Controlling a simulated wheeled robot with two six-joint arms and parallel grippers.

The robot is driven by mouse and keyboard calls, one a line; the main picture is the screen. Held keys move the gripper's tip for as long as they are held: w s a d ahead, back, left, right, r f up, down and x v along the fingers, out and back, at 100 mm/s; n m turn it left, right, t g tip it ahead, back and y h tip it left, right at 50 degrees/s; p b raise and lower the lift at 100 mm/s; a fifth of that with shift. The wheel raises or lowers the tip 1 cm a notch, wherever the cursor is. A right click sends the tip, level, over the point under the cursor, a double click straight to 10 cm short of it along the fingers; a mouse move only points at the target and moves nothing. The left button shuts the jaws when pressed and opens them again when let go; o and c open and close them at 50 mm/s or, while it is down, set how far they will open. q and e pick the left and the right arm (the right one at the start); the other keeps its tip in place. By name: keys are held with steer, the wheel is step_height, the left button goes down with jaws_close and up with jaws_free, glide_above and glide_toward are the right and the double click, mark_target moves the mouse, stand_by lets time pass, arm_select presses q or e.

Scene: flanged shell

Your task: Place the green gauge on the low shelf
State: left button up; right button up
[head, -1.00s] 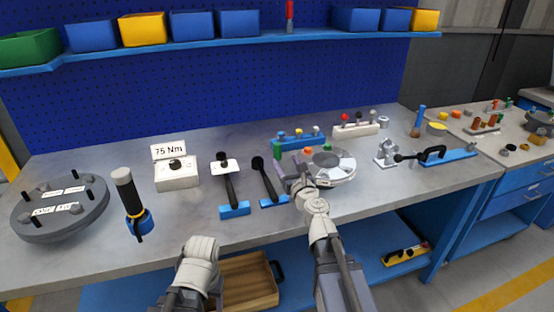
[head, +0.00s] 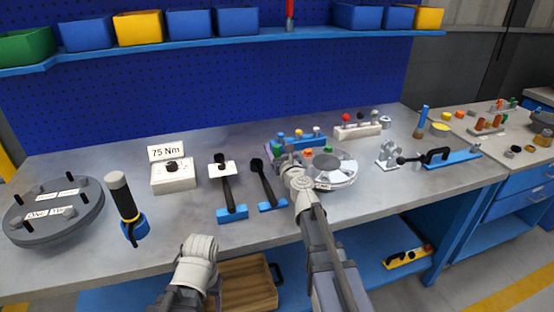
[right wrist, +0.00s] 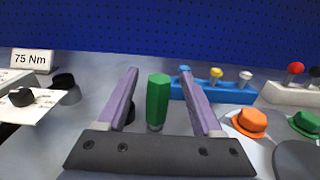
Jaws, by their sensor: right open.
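The green gauge (right wrist: 158,98), with a hexagonal green handle, stands upright between the fingers of my right gripper (right wrist: 159,70) in the right wrist view. The fingers are open, with a gap on each side of the handle. In the head view a bit of green (head: 277,147) shows just beyond my right gripper (head: 283,156), largely covered by it. The low shelf (head: 368,272) is the blue board under the workbench. My left arm shows at the bottom of the head view; its fingers do not show.
A blue rack (right wrist: 236,94) with coloured knobs stands behind the gauge. A round plate with an orange knob (right wrist: 250,122) lies to the right. Black-handled tools (head: 266,185) lie to the left. A wooden tray (head: 247,283) and a yellow level (head: 408,257) occupy the low shelf.

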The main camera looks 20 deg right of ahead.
steer(key=shift+w+a, duration=0.1)
steer(key=shift+w, duration=0.1)
steer(key=shift+s, duration=0.15)
steer(key=shift+c, duration=0.3)
jaws_close()
